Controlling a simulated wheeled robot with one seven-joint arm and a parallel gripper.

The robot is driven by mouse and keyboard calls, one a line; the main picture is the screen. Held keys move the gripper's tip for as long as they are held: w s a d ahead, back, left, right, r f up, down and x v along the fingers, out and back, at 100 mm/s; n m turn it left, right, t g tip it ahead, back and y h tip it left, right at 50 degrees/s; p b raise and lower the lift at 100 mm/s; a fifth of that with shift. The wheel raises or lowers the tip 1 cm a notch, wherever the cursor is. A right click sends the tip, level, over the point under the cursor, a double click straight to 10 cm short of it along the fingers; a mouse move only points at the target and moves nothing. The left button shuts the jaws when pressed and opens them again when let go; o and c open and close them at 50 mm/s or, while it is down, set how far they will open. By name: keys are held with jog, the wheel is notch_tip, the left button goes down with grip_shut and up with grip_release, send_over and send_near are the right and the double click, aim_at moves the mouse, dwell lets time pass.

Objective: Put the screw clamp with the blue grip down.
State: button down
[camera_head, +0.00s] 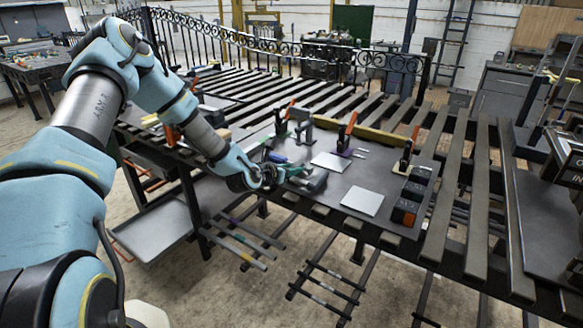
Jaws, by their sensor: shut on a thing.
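My gripper (272,178) is low over the left part of the dark plate on the slatted bench. It is shut on a small tool, which I take to be the screw clamp (314,183); a grey part of it sticks out to the right of the fingers. A blue piece (277,157) shows just behind the gripper; I cannot tell whether it is the clamp's grip. The fingers hide much of the tool. I cannot tell whether it touches the plate.
The dark plate (385,205) carries two pale square plates (362,201) (330,161), upright clamps with orange handles (348,130) (410,150) and dark blocks with orange marks (405,212) at its right. Bare plate lies between them. A scrolled gate (290,45) stands behind.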

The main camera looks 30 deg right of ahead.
jog(key=shift+f, duration=0.1)
jog(key=shift+f, duration=0.15)
jog(key=c, duration=0.5)
grip_release()
jog(key=shift+s+a, duration=0.1)
jog(key=shift+a, duration=0.2)
jog(key=b+v, duration=0.3)
jog(key=v, duration=0.8)
jog(key=shift+s+a+r, duration=0.2)
jog(key=shift+r, duration=0.05)
